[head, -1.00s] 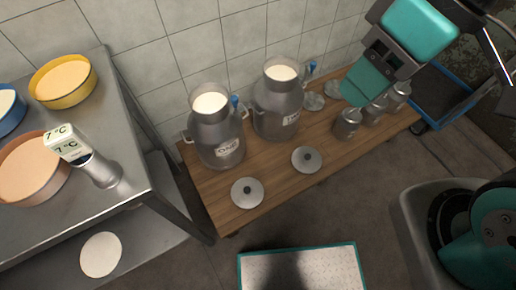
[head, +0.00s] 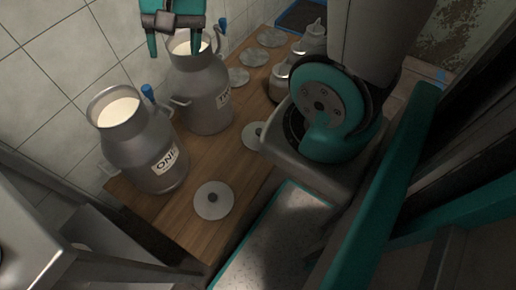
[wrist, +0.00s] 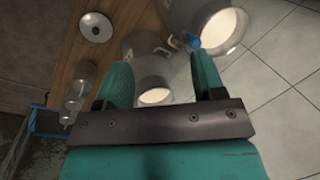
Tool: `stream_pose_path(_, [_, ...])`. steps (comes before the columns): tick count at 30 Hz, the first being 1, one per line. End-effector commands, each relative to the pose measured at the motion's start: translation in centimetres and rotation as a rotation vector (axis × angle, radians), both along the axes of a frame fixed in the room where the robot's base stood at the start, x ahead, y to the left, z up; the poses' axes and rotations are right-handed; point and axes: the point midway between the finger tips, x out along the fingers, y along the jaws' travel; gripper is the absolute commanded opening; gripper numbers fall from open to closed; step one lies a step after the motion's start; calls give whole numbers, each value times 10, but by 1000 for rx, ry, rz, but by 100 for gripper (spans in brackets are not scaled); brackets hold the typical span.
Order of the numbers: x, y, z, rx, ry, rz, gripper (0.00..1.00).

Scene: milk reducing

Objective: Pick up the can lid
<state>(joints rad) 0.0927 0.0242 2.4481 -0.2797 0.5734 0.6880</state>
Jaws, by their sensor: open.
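A round grey can lid (head: 213,200) with a dark knob lies flat on the wooden platform, in front of the milk can marked ONE (head: 135,140). A second lid (head: 253,136) lies farther right, partly hidden by my arm. One such lid (wrist: 95,27) shows at the upper left of the wrist view. The other milk can (head: 200,95) stands behind can ONE; both are open and hold milk. My teal gripper (head: 175,45) is open and empty, over the mouth of the rear can in the head view. It is apart from both lids.
Several flat discs (head: 255,57) and small metal containers (head: 279,80) stand along the back of the wooden platform (head: 185,218). A metal table (head: 30,240) is at the lower left. A teal-edged tray (head: 270,235) lies in front. A tiled wall is behind the cans.

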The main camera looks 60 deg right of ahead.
Motion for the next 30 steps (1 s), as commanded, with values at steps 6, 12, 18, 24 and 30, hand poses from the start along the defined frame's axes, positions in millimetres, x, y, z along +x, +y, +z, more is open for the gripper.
stream_pose_path(6, [23, -88, -162, -29, 121, -629, 63])
stream_pose_path(12, [17, -167, -279, -58, 205, -1163, 63])
stream_pose_path(18, [-1, -218, -352, -81, 249, -1521, 63])
stream_pose_path(24, [-9, -236, -379, -90, 262, -1651, 63])
stream_pose_path(30, [-10, -236, -422, -91, 266, -1655, 63])
